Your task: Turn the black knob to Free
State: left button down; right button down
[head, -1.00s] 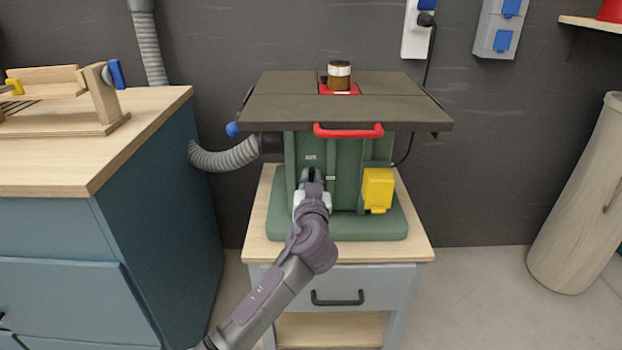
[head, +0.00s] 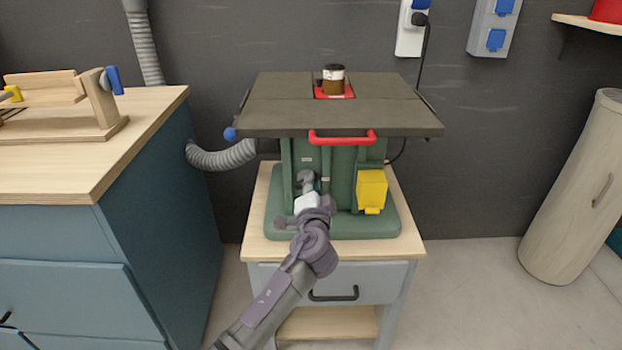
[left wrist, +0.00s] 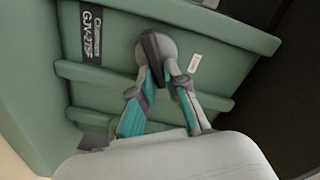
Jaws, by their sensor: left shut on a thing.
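The black knob (left wrist: 153,46) is on the green front panel of the machine, in the left wrist view. My left gripper (left wrist: 162,68) is shut on it, with one finger on each side. A small white label (left wrist: 194,63) sits to the right of the knob; its text is too small to read. My right gripper is not in view.
The dark table top (head: 280,118) with a red front handle (head: 342,138) overhangs the panel above my gripper. A yellow box (head: 371,188) is to the right of my gripper. A blue cabinet (head: 160,190) stands at the left.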

pick_arm(q)
jog(key=shift+d+f+m+p, duration=0.15)
jog(key=shift+m+p, duration=0.25)
jog(key=shift+m, duration=0.7)
jog(key=shift+a+f+m+p, duration=0.15)
jog(key=shift+m+p, duration=0.3)
jog(key=shift+m, duration=0.65)
jog(key=shift+d+f+m+p, duration=0.15)
jog(key=shift+m+p, duration=0.25)
jog(key=shift+m, duration=0.7)
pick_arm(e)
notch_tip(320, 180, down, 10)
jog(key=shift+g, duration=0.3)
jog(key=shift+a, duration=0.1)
pick_arm(q)
jog(key=c, duration=1.2)
grip_release()
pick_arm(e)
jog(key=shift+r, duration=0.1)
pick_arm(q)
jog(key=s, duration=1.2)
